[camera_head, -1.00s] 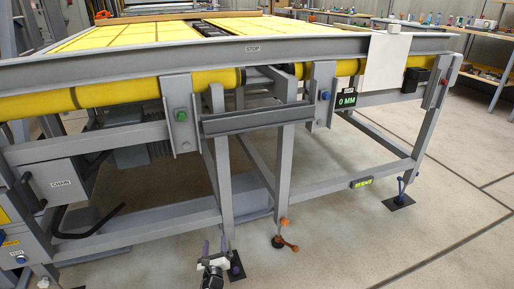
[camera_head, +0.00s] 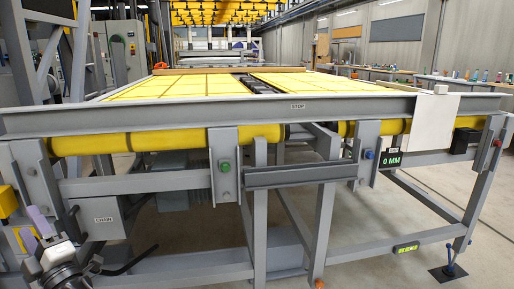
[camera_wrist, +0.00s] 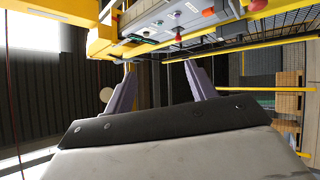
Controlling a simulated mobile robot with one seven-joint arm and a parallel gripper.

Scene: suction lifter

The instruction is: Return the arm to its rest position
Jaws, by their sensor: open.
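My gripper (camera_head: 38,222) shows at the lower left of the head view, raised in front of the grey frame of the large machine. Its two purple-grey fingers stand apart and point upward. In the wrist view my gripper (camera_wrist: 160,80) has its fingers spread with nothing between them. Beyond the fingertips, a control panel with a red button (camera_wrist: 208,13) and yellow beams shows in the wrist view.
A grey-framed table (camera_head: 300,107) with yellow panels fills the middle, with a yellow roller under its edge. A white sheet (camera_head: 425,122) hangs at the right.

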